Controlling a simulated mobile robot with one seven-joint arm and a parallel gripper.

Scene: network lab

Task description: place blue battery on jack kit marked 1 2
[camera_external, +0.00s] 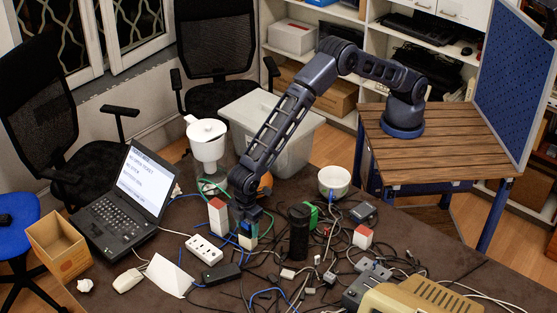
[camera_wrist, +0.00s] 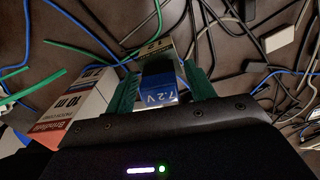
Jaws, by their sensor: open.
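The blue battery (camera_wrist: 160,90), marked 7.2 V, sits between the two green fingers of my gripper (camera_wrist: 161,78) in the wrist view. The fingers are open around it. The beige jack kit (camera_wrist: 154,50) marked 1 2 shows just beyond the battery and is partly hidden by it. In the external view my gripper (camera_external: 246,221) points down at the table, with blue of the battery (camera_external: 245,228) at its tip. The pale jack kit (camera_external: 248,242) is directly below. The battery looks to be on top of the kit; the exact contact is hidden.
A red and white box (camera_external: 217,217) stands close left of my gripper; it also shows in the wrist view (camera_wrist: 90,102). A white power strip (camera_external: 204,250) and a dark cylinder (camera_external: 299,232) are near. Cables cover much of the table. A laptop (camera_external: 125,200) is at left.

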